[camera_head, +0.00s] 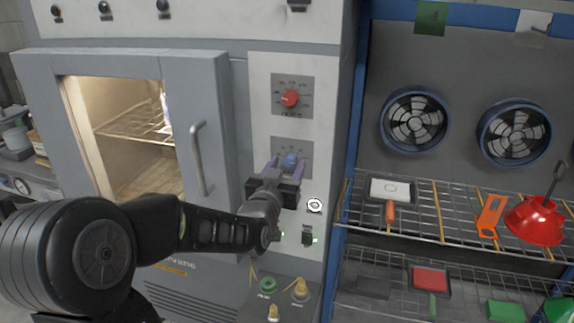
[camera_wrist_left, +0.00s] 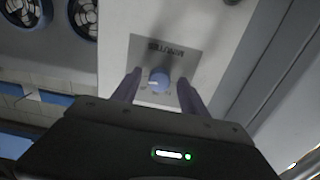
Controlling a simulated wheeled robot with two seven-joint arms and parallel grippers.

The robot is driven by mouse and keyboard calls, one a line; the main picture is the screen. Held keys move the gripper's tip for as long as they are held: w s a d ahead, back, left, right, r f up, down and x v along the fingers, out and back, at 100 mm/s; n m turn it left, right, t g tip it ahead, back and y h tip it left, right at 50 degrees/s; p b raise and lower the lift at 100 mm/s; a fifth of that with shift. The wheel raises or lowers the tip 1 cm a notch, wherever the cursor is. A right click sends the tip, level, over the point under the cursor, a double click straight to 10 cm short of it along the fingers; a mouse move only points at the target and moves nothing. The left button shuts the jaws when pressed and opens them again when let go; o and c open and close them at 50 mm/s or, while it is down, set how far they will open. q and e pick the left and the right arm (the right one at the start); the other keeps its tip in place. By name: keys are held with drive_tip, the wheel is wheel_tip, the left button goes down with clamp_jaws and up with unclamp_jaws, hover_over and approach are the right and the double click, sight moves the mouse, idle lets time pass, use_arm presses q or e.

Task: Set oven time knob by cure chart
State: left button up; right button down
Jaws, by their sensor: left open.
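The oven (camera_head: 215,130) has a control panel with a red knob (camera_head: 290,98) on an upper plate and a blue knob (camera_head: 290,160) on a lower plate. In the left wrist view the blue knob (camera_wrist_left: 159,82) sits on a plate marked MINUTES (camera_wrist_left: 165,52), with a pale pointer mark on its left side. My left gripper (camera_head: 287,166) is open, its purple fingers on either side of the blue knob, with gaps between in the left wrist view (camera_wrist_left: 158,85). No cure chart can be made out. My right gripper is not in view.
The oven door with its handle (camera_head: 199,158) is left of the panel; a lit rack shows through it.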

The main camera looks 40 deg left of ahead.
use_arm(q)
clamp_jaws()
idle(0.5)
